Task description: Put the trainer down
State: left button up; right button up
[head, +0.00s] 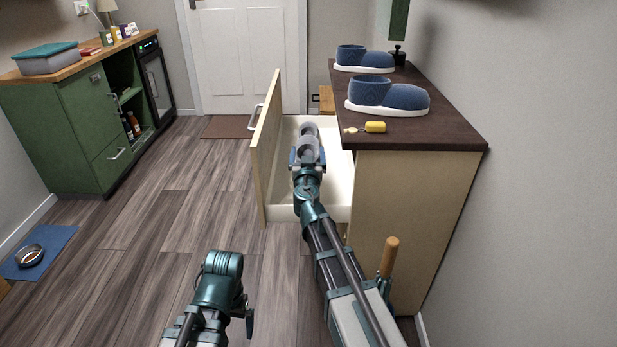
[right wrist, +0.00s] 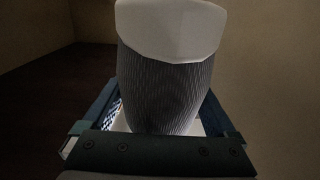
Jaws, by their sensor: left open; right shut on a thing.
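The trainer (head: 309,130) looks grey with white parts. My right gripper (head: 307,155) is shut on it inside the open drawer (head: 281,170). In the right wrist view the trainer (right wrist: 168,85) fills the space between the fingers, its ribbed grey body below a smooth white part. I cannot tell if it touches the drawer floor. My left gripper (head: 224,268) is low over the floor, left of the drawer, apart from everything; its fingers are mostly hidden.
Two blue shoes with white soles, a nearer one (head: 388,97) and a farther one (head: 364,60), stand on the cabinet top (head: 440,130). A yellow-tagged item (head: 374,127) lies near its edge. A green cabinet (head: 90,120) stands far left. Floor between is clear.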

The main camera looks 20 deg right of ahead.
jog(key=shift+f+b, duration=3)
jog(key=shift+f, duration=0.55)
jog(key=shift+f+b, duration=0.55)
jog(key=shift+f, duration=0.1)
jog(key=o, duration=1.4)
jog(key=shift+r, duration=0.2)
